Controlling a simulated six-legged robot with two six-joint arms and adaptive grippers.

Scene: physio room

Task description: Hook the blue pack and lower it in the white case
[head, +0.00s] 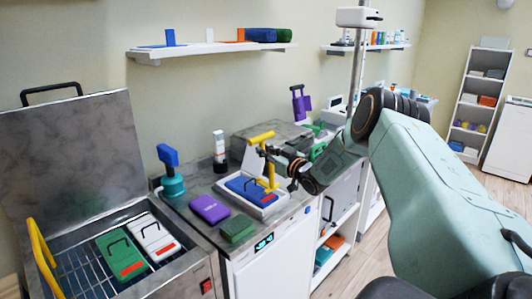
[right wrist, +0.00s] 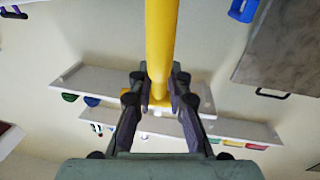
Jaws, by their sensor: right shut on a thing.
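The blue pack (head: 243,187), with a dark handle and a red patch, lies at a slight tilt within the outline of the white case (head: 268,212) on the counter. I cannot tell whether it rests on the case's floor. My right gripper (head: 272,152) is shut on a yellow hook tool (head: 262,138), whose shaft comes down over the pack. Whether its lower end is still in the pack's handle is too small to tell. In the right wrist view the fingers (right wrist: 158,100) close around the yellow tool (right wrist: 162,45). My left gripper is not in view.
An open steel bath (head: 190,278) at left holds a green pack (head: 121,255) and a white pack (head: 153,236). A purple block (head: 209,208), a green block (head: 237,229), a blue-topped teal item (head: 172,182) and a white bottle (head: 220,150) stand near the case.

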